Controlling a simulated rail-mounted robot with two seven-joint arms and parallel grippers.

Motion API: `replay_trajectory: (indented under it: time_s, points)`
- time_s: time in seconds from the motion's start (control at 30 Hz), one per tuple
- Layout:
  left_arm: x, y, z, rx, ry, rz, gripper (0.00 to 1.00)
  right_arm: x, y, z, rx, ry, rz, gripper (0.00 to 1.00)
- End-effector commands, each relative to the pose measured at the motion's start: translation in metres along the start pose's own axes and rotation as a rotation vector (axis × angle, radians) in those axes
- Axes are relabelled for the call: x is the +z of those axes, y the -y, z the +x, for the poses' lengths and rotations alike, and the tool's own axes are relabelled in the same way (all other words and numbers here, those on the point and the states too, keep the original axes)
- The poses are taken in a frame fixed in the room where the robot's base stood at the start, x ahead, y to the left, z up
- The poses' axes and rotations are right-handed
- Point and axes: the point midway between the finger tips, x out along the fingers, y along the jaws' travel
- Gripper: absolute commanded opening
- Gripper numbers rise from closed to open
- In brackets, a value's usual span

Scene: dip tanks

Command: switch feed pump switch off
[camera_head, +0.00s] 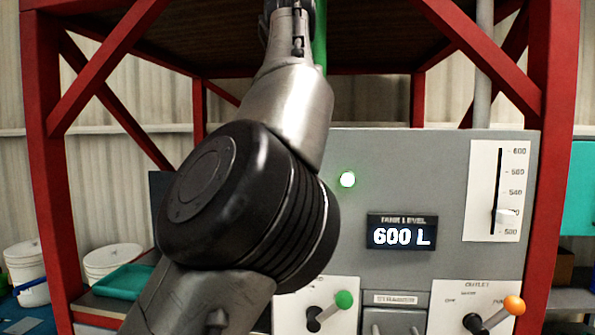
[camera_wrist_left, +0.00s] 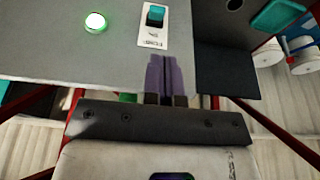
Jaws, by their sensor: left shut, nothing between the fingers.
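The feed pump switch (camera_wrist_left: 155,16) is a teal rocker on a white plate (camera_wrist_left: 152,38), at the top middle of the left wrist view. Its position cannot be told. In the head view my left arm hides it. My left gripper (camera_wrist_left: 164,60) is shut and empty, its purple fingers pointing at the grey panel (camera_wrist_left: 45,45) close to the plate's lower edge in this view. Whether they touch the panel is unclear. A green lamp (camera_head: 347,179) glows on the panel and also shows in the left wrist view (camera_wrist_left: 95,22). My right gripper is not in view.
The panel carries a "600 L" display (camera_head: 401,232), a level scale (camera_head: 497,190), a green-knobbed lever (camera_head: 343,299) and an orange-knobbed lever (camera_head: 514,305). Red frame posts (camera_head: 48,170) flank it. A teal tray (camera_head: 125,281) and white buckets (camera_head: 25,268) stand at left.

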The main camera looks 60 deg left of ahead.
Motion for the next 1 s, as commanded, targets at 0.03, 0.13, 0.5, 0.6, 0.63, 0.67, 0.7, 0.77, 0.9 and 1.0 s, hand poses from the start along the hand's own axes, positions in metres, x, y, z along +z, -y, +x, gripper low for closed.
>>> replay_trajectory:
  time_s: [0.03, 0.13, 0.5, 0.6, 0.63, 0.67, 0.7, 0.77, 0.9, 1.0]
  points:
    - [0.000, -0.001, 0.006, -0.004, 0.003, -0.002, 0.00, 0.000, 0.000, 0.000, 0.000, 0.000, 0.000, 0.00]
    - [0.000, -0.001, 0.015, -0.004, 0.001, -0.004, 0.00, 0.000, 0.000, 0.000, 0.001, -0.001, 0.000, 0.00]
    - [0.001, 0.000, 0.067, -0.003, -0.005, -0.002, 0.00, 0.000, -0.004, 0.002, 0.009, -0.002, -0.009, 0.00]
    - [0.000, 0.000, 0.077, -0.002, -0.005, -0.001, 0.00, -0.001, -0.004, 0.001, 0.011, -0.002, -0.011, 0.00]
    - [0.000, 0.000, 0.079, -0.001, -0.005, -0.001, 0.00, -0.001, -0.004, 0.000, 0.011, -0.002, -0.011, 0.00]
    - [0.000, -0.001, 0.082, -0.001, -0.005, -0.001, 0.00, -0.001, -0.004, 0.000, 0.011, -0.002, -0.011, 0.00]
    - [0.000, 0.000, 0.084, -0.001, -0.005, 0.000, 0.00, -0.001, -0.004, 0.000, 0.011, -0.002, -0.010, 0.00]
    - [0.000, 0.000, 0.087, -0.001, -0.006, 0.000, 0.00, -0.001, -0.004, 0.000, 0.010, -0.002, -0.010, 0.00]
    - [0.000, 0.000, 0.091, 0.000, -0.008, 0.001, 0.00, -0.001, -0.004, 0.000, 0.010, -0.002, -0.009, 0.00]
    - [0.000, 0.000, 0.092, 0.000, -0.008, 0.001, 0.00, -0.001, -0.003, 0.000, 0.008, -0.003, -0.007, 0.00]
